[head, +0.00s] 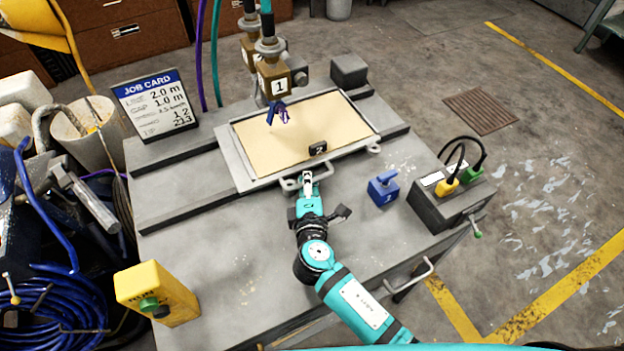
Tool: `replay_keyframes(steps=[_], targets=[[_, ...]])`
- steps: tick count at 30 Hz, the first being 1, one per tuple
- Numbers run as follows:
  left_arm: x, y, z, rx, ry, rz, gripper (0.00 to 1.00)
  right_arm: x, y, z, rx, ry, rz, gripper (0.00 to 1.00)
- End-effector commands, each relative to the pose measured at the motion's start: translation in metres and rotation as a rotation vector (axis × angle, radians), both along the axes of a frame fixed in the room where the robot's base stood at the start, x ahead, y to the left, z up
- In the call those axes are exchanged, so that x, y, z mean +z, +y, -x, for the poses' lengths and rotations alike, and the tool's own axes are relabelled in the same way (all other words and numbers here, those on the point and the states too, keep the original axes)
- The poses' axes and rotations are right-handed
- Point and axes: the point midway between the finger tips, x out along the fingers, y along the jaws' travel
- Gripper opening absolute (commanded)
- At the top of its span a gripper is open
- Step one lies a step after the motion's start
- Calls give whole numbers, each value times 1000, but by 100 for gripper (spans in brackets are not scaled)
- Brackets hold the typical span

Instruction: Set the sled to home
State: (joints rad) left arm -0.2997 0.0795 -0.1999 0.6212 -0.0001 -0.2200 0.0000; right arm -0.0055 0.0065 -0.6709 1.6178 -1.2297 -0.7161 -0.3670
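The sled (241,166) is a light grey metal tray on rails across the table, with a tan sheet (272,152) in it. A loop handle (289,184) is on its front edge. My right gripper (307,182) is at this handle, its tip overlapping the bar. I cannot tell whether its fingers are closed around the bar. My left gripper is out of view. A brass block marked 1 (272,80) hangs over the sled's far edge, with a blue clip (275,110) below it. A small black block marked 2 (318,148) is at the sheet's near side.
A yellow button box (157,293) stands front left. A job card (155,103) stands back left. The table's front left is mostly clear.

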Motion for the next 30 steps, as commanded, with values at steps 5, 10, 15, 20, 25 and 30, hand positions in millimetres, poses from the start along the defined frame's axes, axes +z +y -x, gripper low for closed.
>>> replay_keyframes(steps=[5, 10, 15, 20, 25, 30], targets=[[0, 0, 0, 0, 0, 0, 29, 0, -1, 0, -2, -1, 4, 19], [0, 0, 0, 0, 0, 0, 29, 0, -1, 0, -2, 0, 2, 21], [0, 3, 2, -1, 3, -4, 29, 0, 0, 4, -1, 1, 1, 21], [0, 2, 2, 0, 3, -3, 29, 4, 0, 25, 0, 2, 0, 21], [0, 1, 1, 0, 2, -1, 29, 11, 0, 62, 0, 3, 2, 21], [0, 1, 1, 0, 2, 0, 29, 17, 1, 95, -1, 2, 2, 21]])
